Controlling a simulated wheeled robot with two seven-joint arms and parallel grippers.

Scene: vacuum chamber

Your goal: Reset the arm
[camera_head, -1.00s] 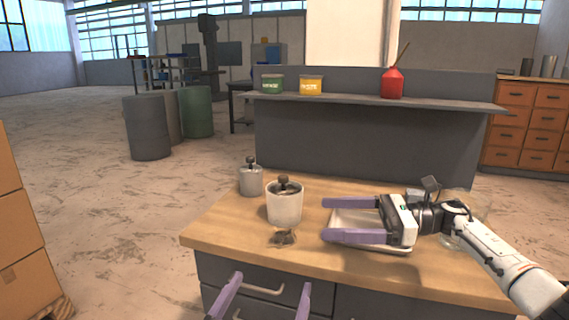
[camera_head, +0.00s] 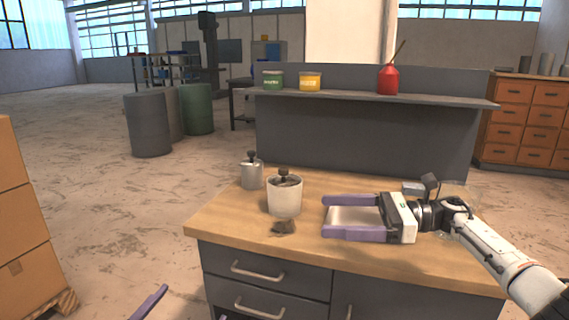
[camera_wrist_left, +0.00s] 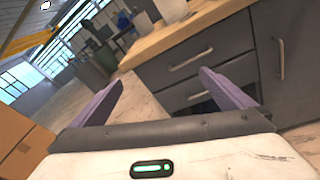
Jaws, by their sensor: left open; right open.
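My right gripper (camera_head: 325,217) is open over the right part of the wooden worktop, its two purple fingers pointing left. A pale flat tray (camera_head: 353,219) shows between the fingers; I cannot tell whether they touch it. My left gripper (camera_head: 187,309) is low at the bottom edge of the head view, in front of the cabinet, with only bits of its purple fingers showing. In the left wrist view the left gripper (camera_wrist_left: 160,77) has its fingers wide apart with nothing between them.
A pale canister with a dark knob (camera_head: 285,199) and a smaller grey container (camera_head: 252,176) stand on the worktop (camera_head: 225,215). A small dark heap (camera_head: 283,227) lies in front. A clear glass vessel (camera_head: 462,190) is partly behind my right wrist. Cardboard boxes (camera_head: 20,220) stand at left.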

